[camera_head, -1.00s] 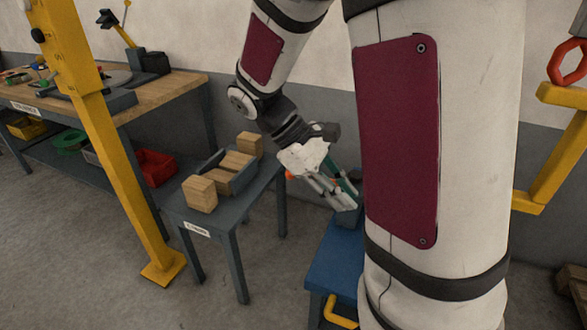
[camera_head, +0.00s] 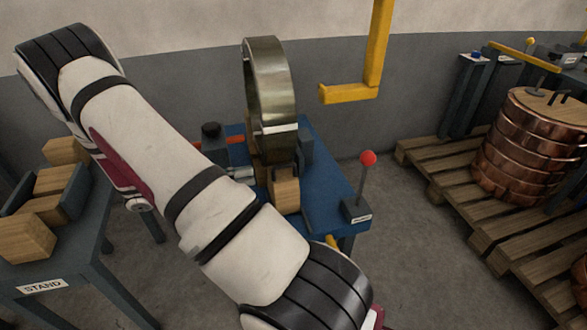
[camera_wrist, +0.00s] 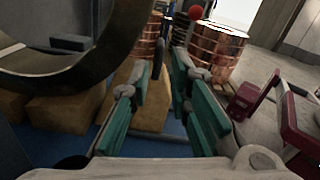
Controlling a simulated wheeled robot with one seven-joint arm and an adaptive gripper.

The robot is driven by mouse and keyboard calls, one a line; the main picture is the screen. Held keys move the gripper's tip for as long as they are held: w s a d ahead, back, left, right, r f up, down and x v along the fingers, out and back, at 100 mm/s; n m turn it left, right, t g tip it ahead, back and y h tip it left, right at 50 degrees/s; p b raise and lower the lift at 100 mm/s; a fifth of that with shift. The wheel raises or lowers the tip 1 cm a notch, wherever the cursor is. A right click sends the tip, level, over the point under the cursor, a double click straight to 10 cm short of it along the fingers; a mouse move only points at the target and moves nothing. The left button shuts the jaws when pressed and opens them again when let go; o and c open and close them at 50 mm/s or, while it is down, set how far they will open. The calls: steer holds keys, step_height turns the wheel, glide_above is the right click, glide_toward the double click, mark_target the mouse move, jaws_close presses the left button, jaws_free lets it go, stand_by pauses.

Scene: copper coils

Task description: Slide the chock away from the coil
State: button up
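The coil (camera_head: 270,90), a thin metal ring, stands upright on the blue stand (camera_head: 325,215). A wooden chock (camera_head: 286,192) sits at its near foot. In the wrist view the coil's dark ring (camera_wrist: 105,62) fills the upper left. A wooden block (camera_wrist: 150,112), seemingly the chock, shows between the green-padded fingers of my gripper (camera_wrist: 165,65). The fingers are apart; I cannot tell whether they touch the wood. In the head view my arm hides most of my gripper, beside the coil.
Other wooden blocks (camera_wrist: 66,108) lie below the coil. A red-knobbed lever (camera_head: 366,175) stands at the stand's right. A grey table marked STAND (camera_head: 85,265) is at left. Copper coils (camera_head: 530,145) sit on pallets (camera_head: 450,180) at right. A yellow bracket (camera_head: 350,92) hangs above. Floor lies between.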

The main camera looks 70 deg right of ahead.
mark_target(291, 165)
steer(key=b+x, duration=0.2)
steer(key=x, duration=1.1)
steer(key=shift+b, duration=0.4)
steer(key=shift+c, duration=0.3)
jaws_close()
steer(key=shift+a, duration=0.1)
